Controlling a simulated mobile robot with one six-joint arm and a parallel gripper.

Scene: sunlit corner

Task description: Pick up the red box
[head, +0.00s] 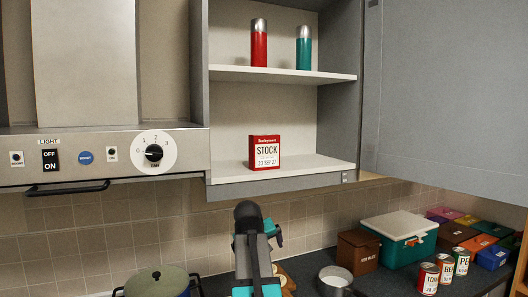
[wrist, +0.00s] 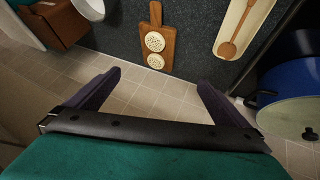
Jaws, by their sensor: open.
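The red box (head: 265,152) has a white label reading "STOCK". It stands upright on the lower shelf of the open wall cabinet in the head view, near the shelf's front. My arm rises from the bottom of the head view, below and left of the box; its gripper cannot be made out clearly there. In the wrist view my gripper (wrist: 157,88) has its two dark fingers spread wide apart with nothing between them. The wrist view looks onto the counter and tiles, and the red box does not show in it.
The lower shelf (head: 225,171) is otherwise bare. A red canister (head: 259,48) and a teal canister (head: 304,52) stand on the upper shelf. The open cabinet door (head: 440,100) is at the right, the range hood (head: 100,155) at the left. A pot (head: 157,284) sits below.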

